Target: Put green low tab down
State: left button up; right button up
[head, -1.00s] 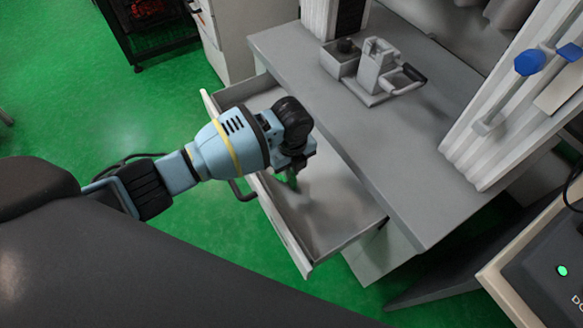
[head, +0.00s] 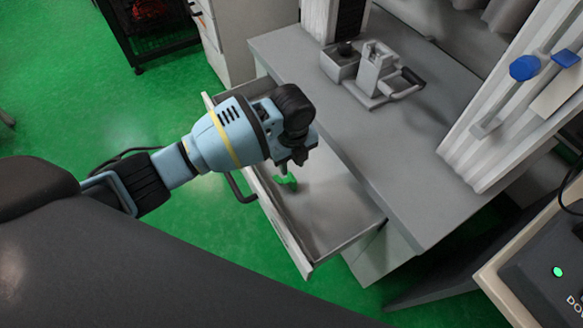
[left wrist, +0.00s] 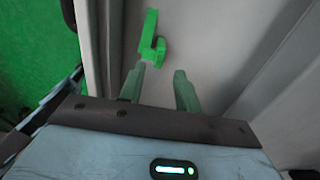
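The green low tab (head: 285,183) lies on the floor of the open drawer (head: 335,213), near its front wall. It also shows in the left wrist view (left wrist: 152,38), ahead of the fingertips. My left gripper (head: 288,168) is above the tab. In the left wrist view its two fingers (left wrist: 160,78) are spread apart with nothing between them, and the tab looks clear of them, just past the left finger. My right gripper is not in view.
A grey bench top (head: 420,150) overhangs the drawer's far side. A metal fixture with a handle (head: 378,75) stands on it. A ribbed white column with blue knobs (head: 525,68) rises at the right. A control box (head: 540,260) is at lower right.

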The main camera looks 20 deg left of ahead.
aim_at(291, 176)
pick_arm(q)
notch_tip(291, 176, up, 8)
jog(key=p, duration=0.1)
jog(key=shift+a+f, duration=0.1)
jog(key=shift+a, duration=0.05)
dwell(1.3)
